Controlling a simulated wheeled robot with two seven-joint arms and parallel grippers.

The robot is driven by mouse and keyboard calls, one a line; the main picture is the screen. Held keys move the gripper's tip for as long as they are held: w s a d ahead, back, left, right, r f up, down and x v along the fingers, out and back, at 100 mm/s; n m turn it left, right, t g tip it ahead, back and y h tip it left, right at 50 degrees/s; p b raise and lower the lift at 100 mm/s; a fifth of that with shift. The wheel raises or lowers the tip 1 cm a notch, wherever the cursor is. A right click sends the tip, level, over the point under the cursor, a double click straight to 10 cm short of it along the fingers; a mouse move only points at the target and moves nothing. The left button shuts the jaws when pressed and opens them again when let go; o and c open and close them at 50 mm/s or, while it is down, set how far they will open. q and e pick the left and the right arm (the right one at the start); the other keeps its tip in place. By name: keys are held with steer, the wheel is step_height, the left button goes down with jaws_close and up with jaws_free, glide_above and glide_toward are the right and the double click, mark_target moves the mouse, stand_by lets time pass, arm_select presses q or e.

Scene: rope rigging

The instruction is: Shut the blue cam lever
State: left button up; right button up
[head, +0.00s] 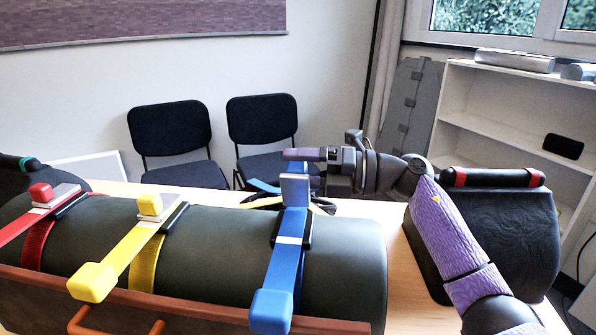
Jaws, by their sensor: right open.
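The blue cam lever (295,190) stands up from its buckle on top of a dark grey-green cylinder (215,240). Its blue strap (282,265) runs down the front to a blue end block (270,312). My right gripper (307,167) is open and comes in from the right, behind and beside the top of the lever. Its upper purple finger reaches left above the lever's top; the lower finger is partly hidden by the lever. I cannot tell whether it touches the lever. My left gripper is out of view.
A yellow strap with buckle (150,205) and a red one (41,193) cross the cylinder to the left. A brown rail (190,307) runs along the front. A dark block with a red-and-black bar (497,178) stands to the right. Wooden table (412,300) shows between cylinder and block.

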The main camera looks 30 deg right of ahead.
steer(key=shift+a, duration=0.1)
jaws_close()
stand_by(0.4)
stand_by(0.4)
stand_by(0.4)
